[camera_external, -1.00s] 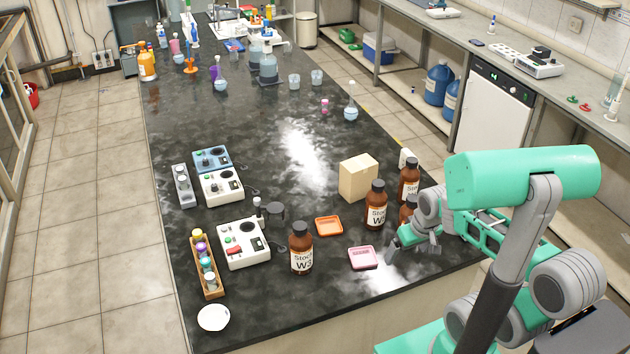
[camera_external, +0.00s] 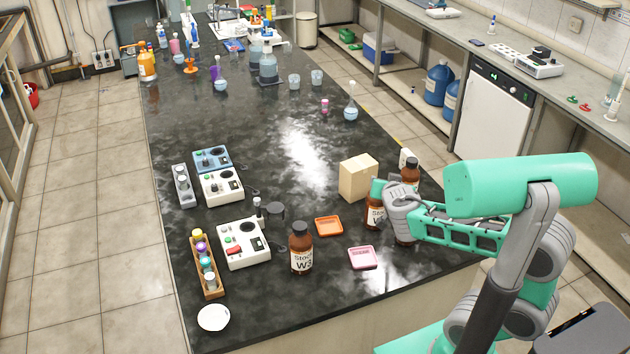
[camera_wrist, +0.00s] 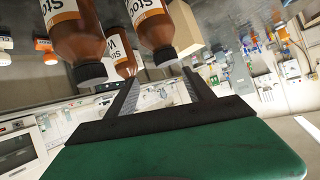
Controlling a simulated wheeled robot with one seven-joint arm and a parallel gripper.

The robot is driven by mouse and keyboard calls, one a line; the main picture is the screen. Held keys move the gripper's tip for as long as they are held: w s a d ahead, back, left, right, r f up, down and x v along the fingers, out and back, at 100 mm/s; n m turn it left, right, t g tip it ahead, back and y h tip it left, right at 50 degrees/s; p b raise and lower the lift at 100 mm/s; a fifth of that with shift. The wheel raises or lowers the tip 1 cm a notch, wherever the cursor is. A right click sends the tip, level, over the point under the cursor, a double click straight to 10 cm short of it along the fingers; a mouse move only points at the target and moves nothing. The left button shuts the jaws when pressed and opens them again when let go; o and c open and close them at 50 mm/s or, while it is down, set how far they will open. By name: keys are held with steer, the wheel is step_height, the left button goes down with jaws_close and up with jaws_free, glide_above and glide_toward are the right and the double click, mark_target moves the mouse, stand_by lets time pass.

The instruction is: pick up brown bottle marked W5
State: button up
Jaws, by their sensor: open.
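Several brown bottles with black caps and white labels stand on the dark bench. The one at the front reads W3 (camera_external: 301,250). A brown bottle with a partly covered label (camera_external: 374,216) stands beside my gripper (camera_external: 379,190). Another brown bottle (camera_external: 411,170) is behind my gripper, and a further one is mostly hidden by it. I cannot read W5 on any label. In the wrist view, upside down, three brown bottles (camera_wrist: 75,38) show with cut-off labels, caps close to my gripper's fingers (camera_wrist: 162,82). The fingers are apart, with nothing seen between them.
A cardboard box (camera_external: 357,178) stands just behind the bottles. An orange tray (camera_external: 329,226) and a pink tray (camera_external: 363,257) lie in front. Stirrer devices (camera_external: 243,243) and a wooden vial rack (camera_external: 207,268) are at left.

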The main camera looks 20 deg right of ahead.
step_height(320, 180, down, 5)
steer(key=a+n+t+h+b, duration=0.2)
steer(key=t+b, duration=0.2)
steer(key=t, duration=0.1)
steer(key=p+x, duration=0.1)
steer(key=x, duration=0.1)
steer(key=p+x, duration=0.1)
steer(key=x, duration=0.5)
steer(key=shift+w+d+r+p, duration=0.15)
steer(key=shift+r+p, duration=0.1)
steer(key=shift+p, duration=0.15)
jaws_close()
stand_by(0.4)
